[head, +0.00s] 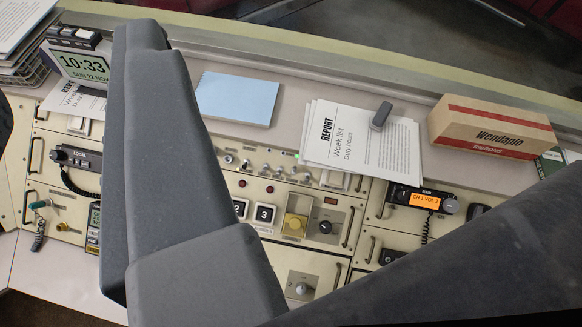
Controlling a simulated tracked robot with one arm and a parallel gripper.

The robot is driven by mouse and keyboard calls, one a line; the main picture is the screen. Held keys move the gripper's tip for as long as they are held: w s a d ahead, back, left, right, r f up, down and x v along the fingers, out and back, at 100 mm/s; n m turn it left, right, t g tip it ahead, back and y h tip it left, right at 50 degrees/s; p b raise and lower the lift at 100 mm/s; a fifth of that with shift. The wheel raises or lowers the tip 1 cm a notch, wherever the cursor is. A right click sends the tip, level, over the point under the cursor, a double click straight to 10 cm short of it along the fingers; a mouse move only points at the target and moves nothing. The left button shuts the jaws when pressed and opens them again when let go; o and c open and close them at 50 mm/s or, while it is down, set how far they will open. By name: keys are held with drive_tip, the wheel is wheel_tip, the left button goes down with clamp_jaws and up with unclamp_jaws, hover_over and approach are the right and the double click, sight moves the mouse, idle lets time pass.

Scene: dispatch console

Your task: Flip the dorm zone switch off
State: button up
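A row of small toggle switches (267,169) runs along the upper part of the cream console panel (345,187), in the middle of the head view. Their labels are too small to read, so I cannot tell which one is the dorm zone switch or which way it is set. A small green light shows near the right part of the row. Large dark grey parts of mine cross the view at left of centre and at lower right. The left one hides part of the panel beside the row. I cannot make out my fingertips or their gap, or anything held.
Papers headed Report (365,143), with a dark grey object (381,115) on them, reach down to the switch row. A yellow button (295,224) and radio (419,198) sit lower.

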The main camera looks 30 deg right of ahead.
drive_tip(key=w+d+f+m+g+y, duration=0.1)
drive_tip(key=w+d+f+m+g, duration=0.15)
drive_tip(key=w+f, duration=0.45)
drive_tip(key=m+g+p, duration=0.1)
drive_tip(key=m+g, duration=0.9)
drive_tip(key=m, duration=0.1)
hover_over(295, 168)
drive_tip(key=s+d, duration=0.2)
drive_tip(key=s, duration=0.1)
wheel_tip(295, 168, down, 34)
drive_tip(key=shift+n, duration=0.25)
drive_tip(key=x, duration=1.3)
drive_tip(key=shift+a+f, duration=0.1)
drive_tip(key=shift+a, duration=0.3)
clamp_jaws()
unclamp_jaws()
